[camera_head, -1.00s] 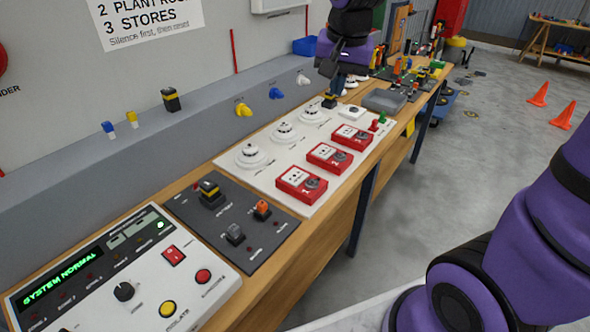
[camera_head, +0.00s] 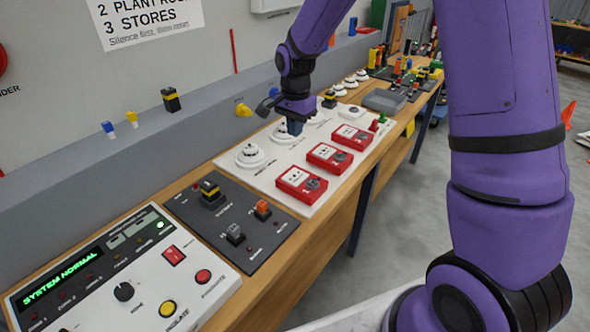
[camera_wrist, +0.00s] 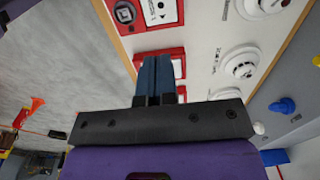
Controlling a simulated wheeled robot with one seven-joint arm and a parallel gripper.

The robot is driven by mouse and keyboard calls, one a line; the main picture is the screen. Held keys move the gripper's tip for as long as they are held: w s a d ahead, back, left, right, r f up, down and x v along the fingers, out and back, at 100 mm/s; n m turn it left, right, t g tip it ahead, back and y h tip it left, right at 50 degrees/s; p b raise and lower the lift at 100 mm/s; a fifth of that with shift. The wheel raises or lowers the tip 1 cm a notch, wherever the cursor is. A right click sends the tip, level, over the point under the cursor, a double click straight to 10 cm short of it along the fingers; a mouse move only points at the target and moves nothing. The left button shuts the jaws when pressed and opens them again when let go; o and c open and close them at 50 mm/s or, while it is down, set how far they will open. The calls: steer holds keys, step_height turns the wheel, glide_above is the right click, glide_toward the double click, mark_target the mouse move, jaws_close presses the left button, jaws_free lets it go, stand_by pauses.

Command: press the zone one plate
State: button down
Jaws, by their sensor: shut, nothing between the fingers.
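Three red call points with white plates stand in a row on the white board. The nearest one (camera_head: 301,183), apparently the zone one unit, shows its white plate clear. The middle (camera_head: 329,157) and far (camera_head: 355,136) ones stand beyond it. My gripper (camera_head: 295,128) is shut and empty, pointing down over the row of white detectors, left of the red units. In the wrist view the closed blue fingers (camera_wrist: 155,75) cover part of one red call point (camera_wrist: 177,55). Another call point (camera_wrist: 148,12) shows at the top. Its lettering is hard to read there.
White round detectors (camera_head: 250,155) stand along the board. A dark panel (camera_head: 229,222) with switches and a control panel (camera_head: 123,270) reading SYSTEM NORMAL lie nearer. A grey ledge (camera_head: 100,165) runs along the wall. Open floor lies right of the bench.

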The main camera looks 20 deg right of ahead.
mark_target(296, 176)
steer(key=shift+f, duration=0.15)
step_height(296, 176, down, 14)
steer(key=shift+r, duration=0.1)
stand_by(0.7)
steer(key=shift+s+f, duration=0.2)
steer(key=shift+f, duration=0.9)
steer(key=shift+w+r, duration=0.1)
steer(key=shift+r, duration=0.4)
step_height(296, 176, up, 14)
steer(key=shift+w+f, duration=0.15)
steer(key=shift+f, duration=0.1)
